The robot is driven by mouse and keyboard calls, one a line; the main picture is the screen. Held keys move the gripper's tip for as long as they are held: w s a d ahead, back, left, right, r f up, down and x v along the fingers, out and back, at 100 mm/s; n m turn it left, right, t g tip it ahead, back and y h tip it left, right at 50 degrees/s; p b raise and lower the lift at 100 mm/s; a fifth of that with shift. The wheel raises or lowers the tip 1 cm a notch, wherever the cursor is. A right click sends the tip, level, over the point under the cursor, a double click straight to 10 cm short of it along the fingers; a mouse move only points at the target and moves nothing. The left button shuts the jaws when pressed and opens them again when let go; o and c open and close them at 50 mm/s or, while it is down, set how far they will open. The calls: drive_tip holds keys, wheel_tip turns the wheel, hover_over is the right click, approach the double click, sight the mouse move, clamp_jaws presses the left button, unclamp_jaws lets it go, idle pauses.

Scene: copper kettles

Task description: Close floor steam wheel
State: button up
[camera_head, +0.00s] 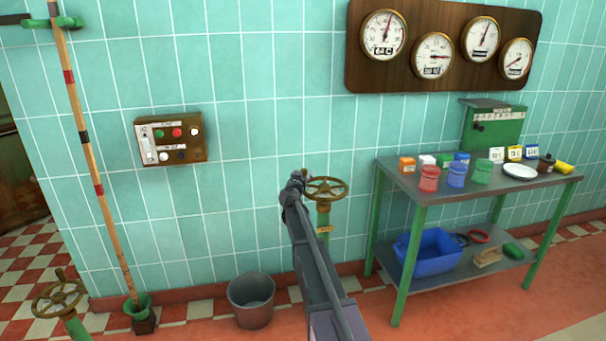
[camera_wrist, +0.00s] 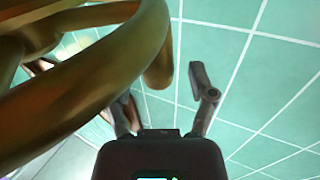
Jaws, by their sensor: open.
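A brass handwheel (camera_head: 326,183) sits on a green floor post with a small tag (camera_head: 324,229), against the tiled wall. A second brass handwheel (camera_head: 58,293) on a green post is at the lower left; which one is the floor steam wheel, I cannot tell. My gripper (camera_head: 296,183) is at the left edge of the middle wheel. In the wrist view a brass wheel rim (camera_wrist: 95,85) fills the left side, very close. My gripper (camera_wrist: 165,100) is open there; the rim partly hides its left finger. Whether the rim lies between the fingers or touches them, I cannot tell.
A grey bucket (camera_head: 251,302) stands on the floor left of my arm. A green-legged table (camera_head: 430,190) with jars and boxes stands close on the right. A striped pole (camera_head: 95,165) leans at the left. A switch box (camera_head: 171,138) and gauge board (camera_head: 443,75) hang on the wall.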

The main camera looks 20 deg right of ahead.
drive_tip(key=v, duration=1)
drive_tip(key=shift+s+a, duration=0.2)
drive_tip(key=shift+a, duration=0.05)
